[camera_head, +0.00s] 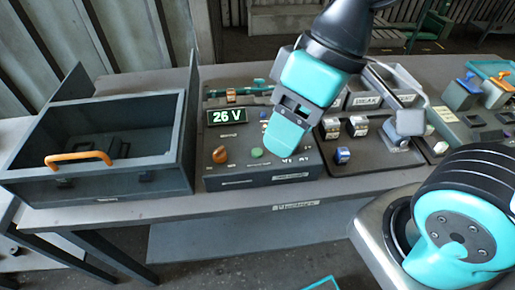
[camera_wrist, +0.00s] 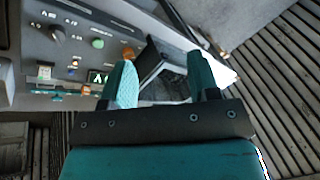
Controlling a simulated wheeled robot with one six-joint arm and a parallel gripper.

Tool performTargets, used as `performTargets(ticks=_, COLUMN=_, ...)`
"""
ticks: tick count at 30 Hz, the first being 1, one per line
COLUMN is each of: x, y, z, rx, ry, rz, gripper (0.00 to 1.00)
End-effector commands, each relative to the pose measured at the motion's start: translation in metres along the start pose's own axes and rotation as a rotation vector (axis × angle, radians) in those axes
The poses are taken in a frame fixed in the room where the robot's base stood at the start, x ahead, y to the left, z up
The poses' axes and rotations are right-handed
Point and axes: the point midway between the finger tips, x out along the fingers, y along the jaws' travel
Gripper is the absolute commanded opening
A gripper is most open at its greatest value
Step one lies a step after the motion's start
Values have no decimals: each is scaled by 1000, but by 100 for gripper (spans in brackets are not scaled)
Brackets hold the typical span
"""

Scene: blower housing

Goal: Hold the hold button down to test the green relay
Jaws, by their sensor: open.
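The test panel (camera_head: 215,170) is a dark box with a lit green display (camera_head: 227,116) reading 26 V. An orange knob (camera_head: 220,155) and a round green button (camera_head: 257,153) are on its top; the button also shows in the wrist view (camera_wrist: 97,43). A dark round knob or button (camera_wrist: 57,33) is beside it in the wrist view; I cannot read which control is the hold button. My gripper (camera_head: 286,140) is open and empty over the panel's right part, hiding some controls. Its fingers also show in the wrist view (camera_wrist: 162,62).
An open grey bin (camera_head: 135,183) with an orange handle (camera_head: 78,159) stands at left. Another panel with levers (camera_head: 463,93) lies further right.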

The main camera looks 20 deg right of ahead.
Motion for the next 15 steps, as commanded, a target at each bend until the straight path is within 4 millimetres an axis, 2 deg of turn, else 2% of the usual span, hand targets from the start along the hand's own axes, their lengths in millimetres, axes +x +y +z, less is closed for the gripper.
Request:
performTargets(ticks=5, x=0, y=0, z=0, rx=0, ry=0, rz=0, gripper=55)
performTargets(ticks=12, x=0, y=0, z=0, rx=0, ry=0, rz=0, gripper=0)
performTargets(ticks=15, x=0, y=0, z=0, rx=0, ry=0, rz=0, gripper=0)
